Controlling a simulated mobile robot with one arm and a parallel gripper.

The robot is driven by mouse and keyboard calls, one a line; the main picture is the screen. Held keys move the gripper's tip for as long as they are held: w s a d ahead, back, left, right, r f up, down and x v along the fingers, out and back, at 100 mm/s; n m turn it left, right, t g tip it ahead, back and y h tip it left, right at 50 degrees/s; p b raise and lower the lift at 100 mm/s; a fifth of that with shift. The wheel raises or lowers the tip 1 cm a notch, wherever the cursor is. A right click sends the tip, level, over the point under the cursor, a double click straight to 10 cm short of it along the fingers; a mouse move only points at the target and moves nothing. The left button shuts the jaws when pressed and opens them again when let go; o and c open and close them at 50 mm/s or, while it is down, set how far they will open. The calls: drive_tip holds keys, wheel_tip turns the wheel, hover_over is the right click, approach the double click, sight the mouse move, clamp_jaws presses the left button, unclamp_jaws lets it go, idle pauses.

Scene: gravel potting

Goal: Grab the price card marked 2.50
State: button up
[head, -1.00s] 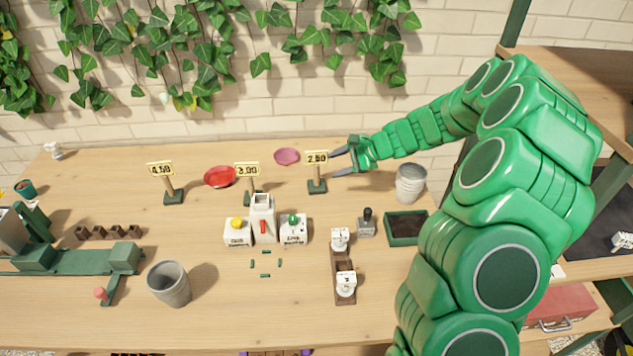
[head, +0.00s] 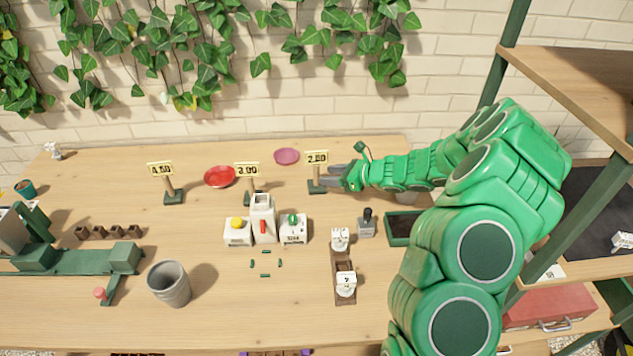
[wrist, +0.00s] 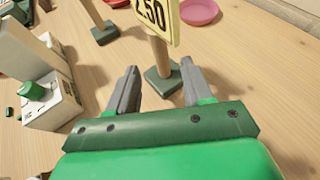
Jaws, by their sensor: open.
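The price card marked 2.50 (head: 317,157) is a yellow card on a wooden post with a dark green square base, upright at the back of the bench. In the wrist view the card (wrist: 158,18) shows at the top, its post and base just beyond the fingertips. My gripper (head: 331,175) is to the right of the post, low beside it. In the wrist view my gripper (wrist: 161,82) is open and empty, its two grey fingers pointing at the post. I cannot tell whether the post is between the tips.
Other price cards, 3.00 (head: 247,170) and 4.50 (head: 160,169), stand to the left. A pink saucer (head: 287,156) lies behind, a red saucer (head: 220,177) to the left. White boxes (head: 293,232) stand in front. The bench right around the 2.50 base is clear.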

sight(312, 183)
drive_tip(key=shift+x, duration=3.95)
drive_tip(key=shift+d, duration=0.1)
clamp_jaws()
